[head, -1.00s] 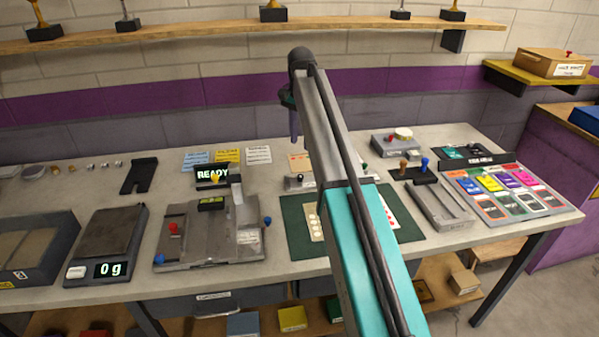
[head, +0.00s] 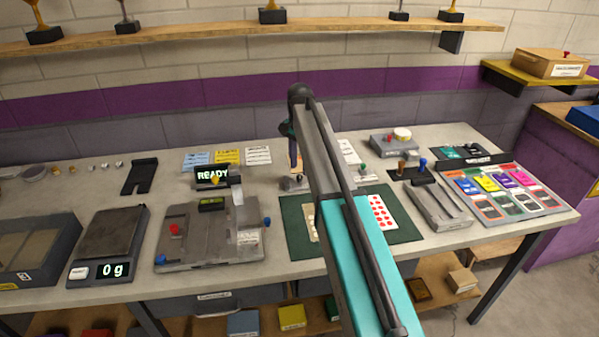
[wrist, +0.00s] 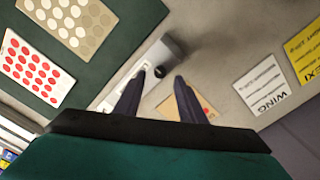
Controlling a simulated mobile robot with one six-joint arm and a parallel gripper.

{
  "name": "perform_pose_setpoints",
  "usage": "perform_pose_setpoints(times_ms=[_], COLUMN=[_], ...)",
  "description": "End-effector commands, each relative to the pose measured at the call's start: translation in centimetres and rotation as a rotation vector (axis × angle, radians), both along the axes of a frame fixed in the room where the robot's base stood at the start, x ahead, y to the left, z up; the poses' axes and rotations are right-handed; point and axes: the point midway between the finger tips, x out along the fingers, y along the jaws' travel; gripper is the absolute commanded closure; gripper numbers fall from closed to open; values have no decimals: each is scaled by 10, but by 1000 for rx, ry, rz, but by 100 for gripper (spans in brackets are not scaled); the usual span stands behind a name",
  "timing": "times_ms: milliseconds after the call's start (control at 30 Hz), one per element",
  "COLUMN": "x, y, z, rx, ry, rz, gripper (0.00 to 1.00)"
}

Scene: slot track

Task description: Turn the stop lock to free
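A small grey fixture with a dark round knob (wrist: 159,71) and a pale plate (wrist: 122,84) lies ahead of my gripper in the wrist view; it may be the stop lock, but no readable label confirms this. In the head view it appears as a small grey block (head: 291,184) behind the green mat, partly hidden by my arm. My gripper (wrist: 160,76) is open, its two dark fingers apart with the knob seen between their tips. Nothing is held. Contact with the knob cannot be told. In the head view my gripper (head: 294,152) points down above the fixture.
The green mat (head: 405,229) with dotted cards is in front of the fixture. A grey machine (head: 190,238) with red and blue knobs stands left, beside a scale (head: 108,238). Printed cards (head: 227,157) lie at the back. A grey channel block (head: 437,208) stands right.

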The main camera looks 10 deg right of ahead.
Motion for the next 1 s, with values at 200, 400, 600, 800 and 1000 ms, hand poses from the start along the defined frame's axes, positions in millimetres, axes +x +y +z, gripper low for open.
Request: perform_pose_setpoints(times_ms=[200, 400, 600, 800, 1000], x=[-1, 0, 0, 0, 0], y=[1, 1, 1, 1, 2], z=[-25, -38, -41, -41, -40], rx=[-1, 0, 0, 0, 0], ry=[1, 0, 0, 0, 0], rz=[1, 1, 1, 2, 2], gripper=[63, 63, 63, 68, 100])
